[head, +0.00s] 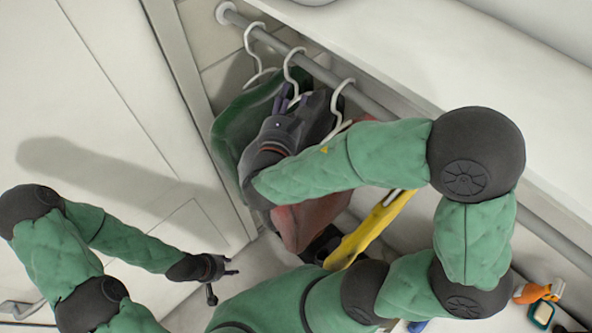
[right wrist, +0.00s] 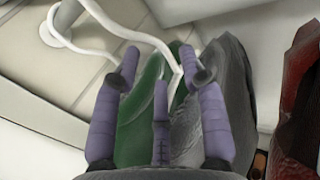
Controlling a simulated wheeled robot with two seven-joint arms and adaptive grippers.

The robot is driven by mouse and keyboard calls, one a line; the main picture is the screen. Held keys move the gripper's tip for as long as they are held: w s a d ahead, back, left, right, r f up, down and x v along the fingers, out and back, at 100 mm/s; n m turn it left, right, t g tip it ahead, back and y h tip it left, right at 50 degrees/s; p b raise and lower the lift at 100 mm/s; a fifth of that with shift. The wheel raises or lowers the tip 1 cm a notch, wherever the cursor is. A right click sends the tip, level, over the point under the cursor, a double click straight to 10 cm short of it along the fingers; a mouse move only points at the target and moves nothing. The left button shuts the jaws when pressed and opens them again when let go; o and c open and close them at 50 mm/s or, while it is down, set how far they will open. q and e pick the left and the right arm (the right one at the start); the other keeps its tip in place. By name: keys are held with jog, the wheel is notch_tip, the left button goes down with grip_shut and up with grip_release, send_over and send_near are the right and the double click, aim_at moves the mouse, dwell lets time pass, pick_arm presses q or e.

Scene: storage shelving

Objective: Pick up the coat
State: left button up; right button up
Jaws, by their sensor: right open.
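Several garments hang on white hangers from a rail: a green coat (head: 231,126), a dark grey coat (head: 318,112) and a red one (head: 305,222). I cannot tell which one is the task's coat. My right gripper (head: 287,98) is open at the upper part of the grey and green coats, just below the hangers. In the right wrist view, its purple fingers (right wrist: 165,75) stand spread around the green coat (right wrist: 140,110) and the grey coat (right wrist: 238,95), with a white hanger (right wrist: 172,52) near the tips. My left gripper (head: 226,279) is open and empty, low by the door.
The grey metal rail (head: 316,70) runs under a white shelf (head: 400,50). A yellow item (head: 368,232) hangs to the right, partly behind my arm. A white door (head: 100,130) is at the left. Small orange items (head: 534,292) lie at the lower right.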

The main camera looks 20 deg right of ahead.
jog(key=x, duration=0.2)
jog(key=f+b+x, duration=0.1)
jog(key=x, duration=0.2)
jog(key=shift+s+a+r, duration=0.1)
jog(key=shift+a, duration=0.05)
grip_shut()
jog(key=shift+r, duration=0.1)
